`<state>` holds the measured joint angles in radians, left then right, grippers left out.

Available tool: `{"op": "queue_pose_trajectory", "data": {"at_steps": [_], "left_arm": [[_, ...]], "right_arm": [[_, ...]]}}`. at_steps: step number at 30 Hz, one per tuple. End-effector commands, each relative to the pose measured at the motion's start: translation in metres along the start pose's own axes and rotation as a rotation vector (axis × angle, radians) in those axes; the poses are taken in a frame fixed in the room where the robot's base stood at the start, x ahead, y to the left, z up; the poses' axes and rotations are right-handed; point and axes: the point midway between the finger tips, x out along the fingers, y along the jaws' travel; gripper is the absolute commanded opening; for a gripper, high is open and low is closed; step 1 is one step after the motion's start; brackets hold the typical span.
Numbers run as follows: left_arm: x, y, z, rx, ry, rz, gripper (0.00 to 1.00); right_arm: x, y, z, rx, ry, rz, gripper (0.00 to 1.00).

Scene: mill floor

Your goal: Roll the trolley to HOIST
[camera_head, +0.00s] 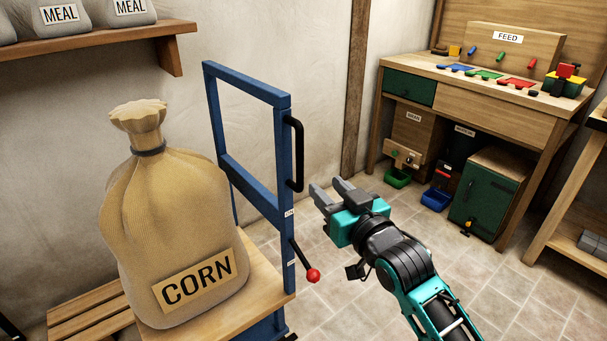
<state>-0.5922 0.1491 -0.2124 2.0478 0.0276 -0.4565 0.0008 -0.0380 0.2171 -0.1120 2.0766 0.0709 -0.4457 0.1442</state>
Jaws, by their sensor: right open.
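The trolley has a blue upright frame (250,190) with a black handle (298,155) on its right post. Below the handle a lever with a red knob (312,275) sticks out to the right. A tied sack marked CORN (175,220) stands upright on the trolley's wooden deck (262,291). My right gripper (329,194) is open and empty, just right of the frame, below and right of the black handle and apart from it. The trolley's wheels are hardly in view. My left gripper is not in view. I see no HOIST sign.
A wooden bench (480,85) marked FEED stands at the back right, with coloured bins and a green cabinet (490,195) below. A wall shelf (95,42) holds MEAL sacks. Tiled floor (500,290) is clear right of my arm.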

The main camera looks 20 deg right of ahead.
Motion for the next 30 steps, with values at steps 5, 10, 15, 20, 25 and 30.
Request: {"op": "queue_pose_trajectory", "data": {"at_steps": [5,10,15,20,25,30], "left_arm": [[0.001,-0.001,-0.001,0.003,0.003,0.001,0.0],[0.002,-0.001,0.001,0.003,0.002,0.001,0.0],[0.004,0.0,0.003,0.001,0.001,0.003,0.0],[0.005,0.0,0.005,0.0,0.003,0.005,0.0],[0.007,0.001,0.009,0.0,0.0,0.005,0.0],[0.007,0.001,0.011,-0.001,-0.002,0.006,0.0]], "right_arm": [[0.013,0.001,-0.005,0.002,0.012,0.0,0.41],[0.041,0.001,-0.005,0.003,0.012,0.001,0.41],[0.073,0.001,-0.004,0.002,0.011,0.0,0.41],[0.101,0.0,-0.005,0.002,0.011,0.0,0.41],[0.12,0.0,-0.004,0.001,0.009,-0.001,0.41],[0.129,0.0,-0.005,0.001,0.009,-0.001,0.41]]}}
